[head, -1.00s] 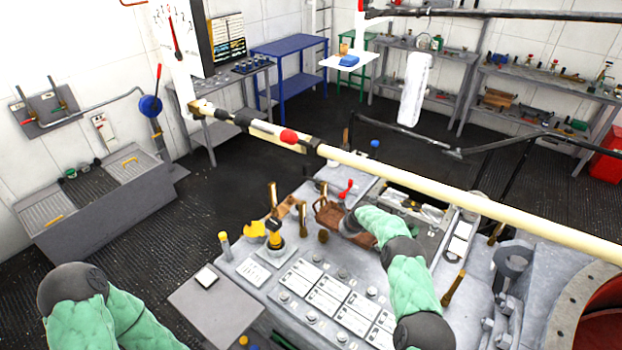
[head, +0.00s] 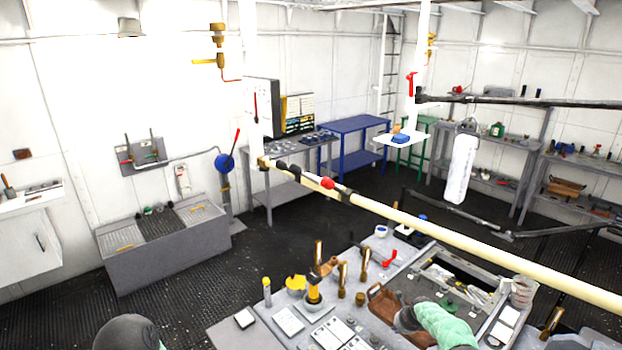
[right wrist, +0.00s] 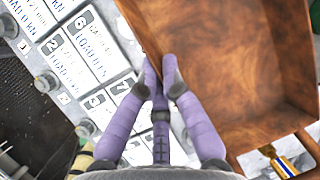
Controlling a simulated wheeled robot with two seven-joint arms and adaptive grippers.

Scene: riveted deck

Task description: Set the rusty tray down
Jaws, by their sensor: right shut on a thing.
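The rusty tray (head: 381,294) is brown and shallow with raised walls. In the head view it is over the grey control console (head: 330,335), beside the brass levers. My right gripper (head: 404,318) is at the tray's near side. In the right wrist view, the purple fingers (right wrist: 160,76) are closed on the wall of the tray (right wrist: 235,65), which fills the upper right. I cannot tell whether its base touches the console. Only a dark rounded part of my left arm shows at the lower left of the head view; the left gripper is out of view.
A row of brass levers (head: 343,272) and a red handle (head: 388,258) stand near the tray. An open recess (head: 450,272) with small items lies to its right. A cream pole (head: 440,229) crosses above the console. Labelled plates (right wrist: 70,55) lie beside the tray.

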